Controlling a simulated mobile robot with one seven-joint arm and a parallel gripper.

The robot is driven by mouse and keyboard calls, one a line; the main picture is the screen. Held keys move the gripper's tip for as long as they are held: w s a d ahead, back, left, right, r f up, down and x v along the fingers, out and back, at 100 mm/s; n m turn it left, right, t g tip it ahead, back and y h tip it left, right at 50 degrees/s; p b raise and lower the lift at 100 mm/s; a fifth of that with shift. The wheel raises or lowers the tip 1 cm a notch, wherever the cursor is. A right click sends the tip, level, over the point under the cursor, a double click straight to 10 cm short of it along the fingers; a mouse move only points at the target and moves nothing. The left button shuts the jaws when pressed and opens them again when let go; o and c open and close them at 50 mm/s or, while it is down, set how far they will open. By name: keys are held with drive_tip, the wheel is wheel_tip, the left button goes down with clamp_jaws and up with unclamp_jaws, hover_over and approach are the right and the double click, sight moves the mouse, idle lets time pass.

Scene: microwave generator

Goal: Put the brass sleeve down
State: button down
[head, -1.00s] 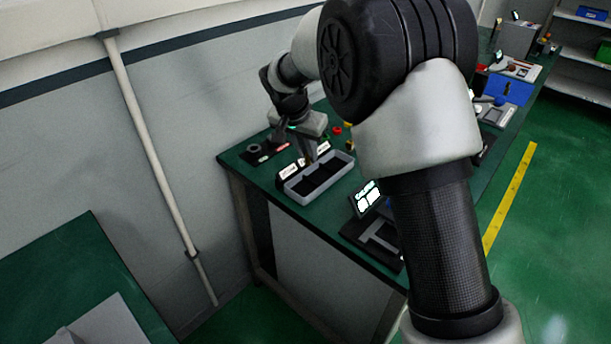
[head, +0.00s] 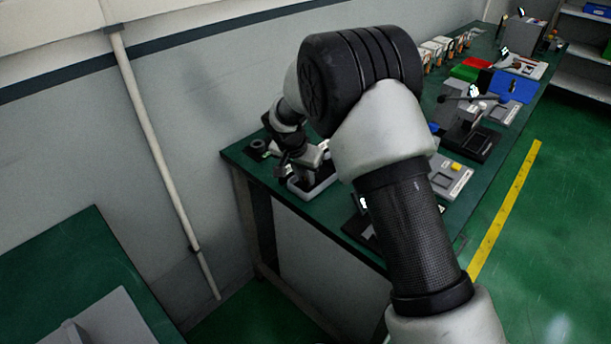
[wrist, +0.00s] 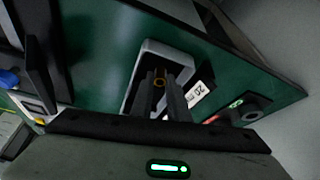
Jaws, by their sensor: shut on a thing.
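My gripper (head: 308,172) reaches down at the grey tray (head: 309,196) near the left end of the green bench. The tray also shows in the wrist view (wrist: 152,47), with a pale rim and dark inside. The fingertips and sleeve appear over or inside it. I cannot tell whether the sleeve touches the tray's floor. My arm hides the sleeve in the head view.
A white label marked 20 (wrist: 199,95) stands beside the tray. A dark pad with a round dark part (head: 258,149) lies at the bench's left end. A black device (head: 362,225) stands right of the tray. Fixtures and bins, one of them blue (head: 507,87), fill the far bench.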

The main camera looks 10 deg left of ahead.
drive_tip(key=shift+f, duration=0.2)
drive_tip(key=c, duration=1.7)
unclamp_jaws()
drive_tip(key=shift+r, duration=0.1)
